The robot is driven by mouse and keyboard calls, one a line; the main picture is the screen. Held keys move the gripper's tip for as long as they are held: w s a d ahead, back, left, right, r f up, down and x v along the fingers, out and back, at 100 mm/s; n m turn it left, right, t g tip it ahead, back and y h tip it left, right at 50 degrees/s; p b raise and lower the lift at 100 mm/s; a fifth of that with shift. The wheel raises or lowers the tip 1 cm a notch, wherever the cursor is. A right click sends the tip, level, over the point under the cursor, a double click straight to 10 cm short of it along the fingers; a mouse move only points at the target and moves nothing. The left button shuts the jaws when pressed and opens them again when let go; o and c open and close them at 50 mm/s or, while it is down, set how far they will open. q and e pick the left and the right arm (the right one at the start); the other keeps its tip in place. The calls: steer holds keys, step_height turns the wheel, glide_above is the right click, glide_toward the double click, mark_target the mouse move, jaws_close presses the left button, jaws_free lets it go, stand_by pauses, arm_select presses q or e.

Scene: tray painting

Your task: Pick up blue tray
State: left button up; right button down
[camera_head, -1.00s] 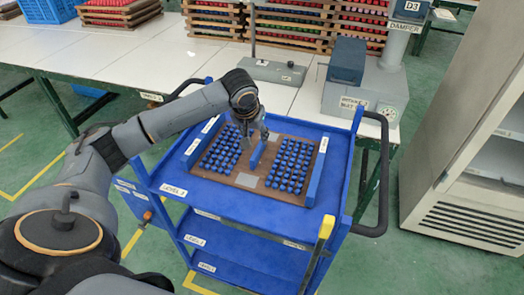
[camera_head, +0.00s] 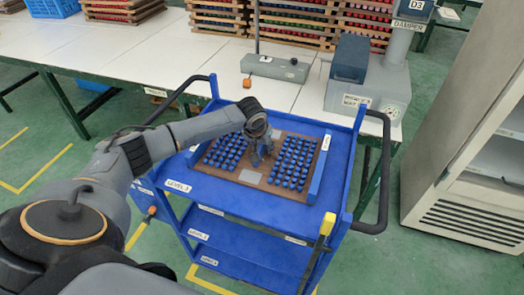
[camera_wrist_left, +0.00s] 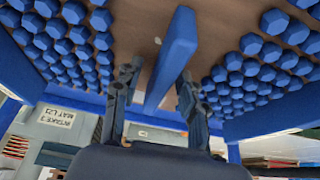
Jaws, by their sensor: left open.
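The blue tray (camera_head: 250,177) lies on the top level of the blue cart (camera_head: 210,202). It has a brown base, blue side bars and two blocks of small blue pieces, with a blue bar down its middle. My left gripper (camera_head: 259,158) is over the tray's middle, largely covering that bar. In the left wrist view, my left gripper (camera_wrist_left: 153,85) is open, with one finger on each side of the blue middle bar (camera_wrist_left: 174,55). I cannot tell whether either finger touches it. My right gripper is not in view.
A white worktable (camera_head: 120,62) with stacked racks of colored pieces stands behind the cart. A steel cabinet (camera_head: 465,130) stands at the right. The cart's black handle (camera_head: 384,180) and a yellow-tipped post (camera_head: 327,224) rise beside the tray.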

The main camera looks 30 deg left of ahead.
arm_select(q)
steer(key=shift+c, duration=1.4)
jaws_close()
steer(key=shift+w+r, duration=0.1)
steer(key=shift+r, duration=0.05)
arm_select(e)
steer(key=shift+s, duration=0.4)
